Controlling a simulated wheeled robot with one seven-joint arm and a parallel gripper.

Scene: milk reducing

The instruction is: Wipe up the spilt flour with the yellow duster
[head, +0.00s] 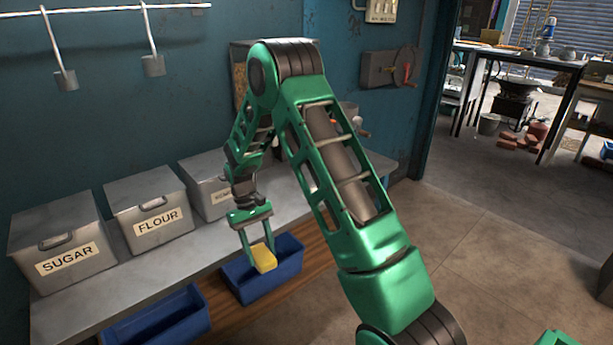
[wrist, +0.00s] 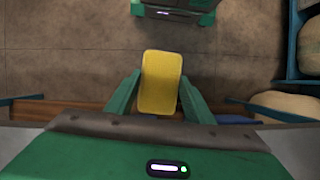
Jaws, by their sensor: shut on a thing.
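The yellow duster (head: 264,258) is a small yellow block held between the fingers of my gripper (head: 257,241). In the head view it hangs at the shelf's front edge, in front of a blue bin. In the wrist view the duster (wrist: 160,82) shows between the two green fingers of my gripper (wrist: 158,97), which are shut on its sides. I cannot make out any spilt flour in either view. A metal box labelled FLOUR (head: 150,212) stands on the grey shelf (head: 120,285), left of my gripper.
A SUGAR box (head: 62,240) and a partly hidden third box (head: 207,184) flank the flour box. Blue bins (head: 268,277) sit below the shelf edge. Sacks (wrist: 297,105) show at the right in the wrist view. The tiled floor (head: 480,240) at right is open.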

